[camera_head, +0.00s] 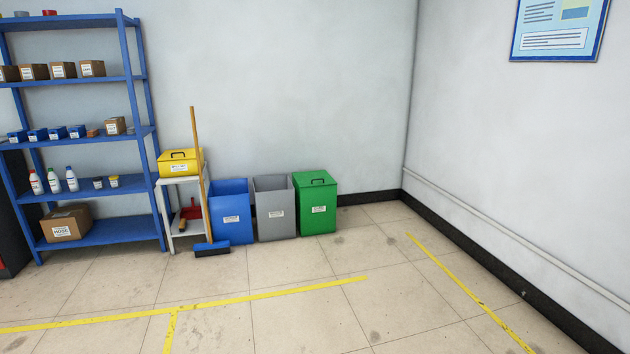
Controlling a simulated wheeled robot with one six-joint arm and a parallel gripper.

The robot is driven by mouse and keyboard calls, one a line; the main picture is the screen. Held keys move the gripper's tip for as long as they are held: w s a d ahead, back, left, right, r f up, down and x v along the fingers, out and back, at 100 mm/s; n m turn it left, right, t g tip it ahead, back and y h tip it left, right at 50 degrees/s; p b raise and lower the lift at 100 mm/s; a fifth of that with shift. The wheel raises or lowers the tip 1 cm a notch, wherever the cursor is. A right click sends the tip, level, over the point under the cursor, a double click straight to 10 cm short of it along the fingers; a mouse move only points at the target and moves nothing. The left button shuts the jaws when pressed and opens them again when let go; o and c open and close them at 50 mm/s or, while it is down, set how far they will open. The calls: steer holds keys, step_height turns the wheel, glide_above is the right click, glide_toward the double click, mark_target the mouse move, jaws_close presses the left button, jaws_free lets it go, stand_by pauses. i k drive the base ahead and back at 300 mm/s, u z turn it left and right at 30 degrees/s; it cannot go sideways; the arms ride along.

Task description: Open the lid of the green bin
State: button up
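The green bin (317,212) stands on the floor near the back wall, at the right end of a row of bins. Its green lid (313,179) is shut on top and has a dark handle. A white label is on its front. My gripper and arm are not in view.
A grey bin (274,208) and a blue bin (230,212) stand left of the green bin. A broom (211,248) leans by a small white stand (168,215) holding a yellow box (180,163). A blue shelf (120,230) is at left. The tiled floor in front is clear.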

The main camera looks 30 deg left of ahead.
mark_target(313, 176)
steer(key=u, duration=0.3)
steer(key=i, duration=0.8)
steer(key=u, duration=1)
steer(key=i, duration=2.05)
steer(key=u, duration=0.4)
steer(key=i, duration=2.1)
steer(key=z, duration=0.9)
steer(key=i, duration=1.8)
steer(key=z, duration=0.65)
